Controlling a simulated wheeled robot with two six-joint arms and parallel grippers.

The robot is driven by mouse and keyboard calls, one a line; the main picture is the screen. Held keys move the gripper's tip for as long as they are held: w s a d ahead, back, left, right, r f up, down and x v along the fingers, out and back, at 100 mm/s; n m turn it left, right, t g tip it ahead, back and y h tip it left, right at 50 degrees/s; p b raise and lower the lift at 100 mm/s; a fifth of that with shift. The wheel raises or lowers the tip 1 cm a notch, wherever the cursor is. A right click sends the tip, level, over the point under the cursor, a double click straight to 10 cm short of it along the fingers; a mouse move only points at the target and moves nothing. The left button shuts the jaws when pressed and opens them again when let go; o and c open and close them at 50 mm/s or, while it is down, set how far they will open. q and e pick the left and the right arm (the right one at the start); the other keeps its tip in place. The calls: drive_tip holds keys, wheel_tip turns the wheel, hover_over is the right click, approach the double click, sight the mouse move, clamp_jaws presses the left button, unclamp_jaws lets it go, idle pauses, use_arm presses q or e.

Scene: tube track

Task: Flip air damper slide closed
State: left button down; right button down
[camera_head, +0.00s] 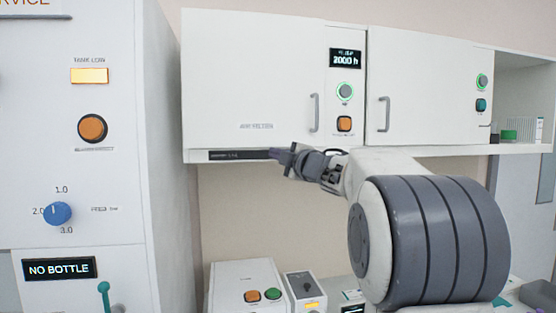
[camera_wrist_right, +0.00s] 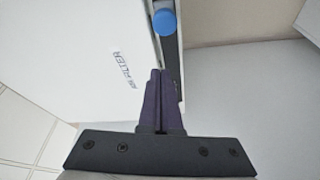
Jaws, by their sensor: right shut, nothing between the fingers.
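The dark slot of the damper slide (camera_head: 232,155) runs along the bottom edge of the air filter cabinet (camera_head: 250,85). In the right wrist view, a blue knob (camera_wrist_right: 163,23) sits on the dark strip (camera_wrist_right: 173,58), ahead of the fingertips and apart from them. The knob cannot be made out in the head view. My right gripper (camera_head: 276,153) is at the right end of the slot; its dark purple fingers also show in the wrist view (camera_wrist_right: 160,78), shut with nothing between them. Whether the fingers touch the strip is unclear. My left gripper is out of view.
A white service panel (camera_head: 70,150) with knobs stands close on the left. Below the cabinet are a box with orange and green buttons (camera_head: 245,285) and a smaller grey-topped unit (camera_head: 303,286). The wall space between cabinet and boxes is clear.

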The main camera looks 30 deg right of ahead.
drive_tip(key=s+b, duration=0.1)
drive_tip(key=s, duration=0.6)
drive_tip(key=shift+f+b, duration=0.3)
drive_tip(key=shift+b, duration=0.1)
drive_tip(key=shift+s, duration=0.1)
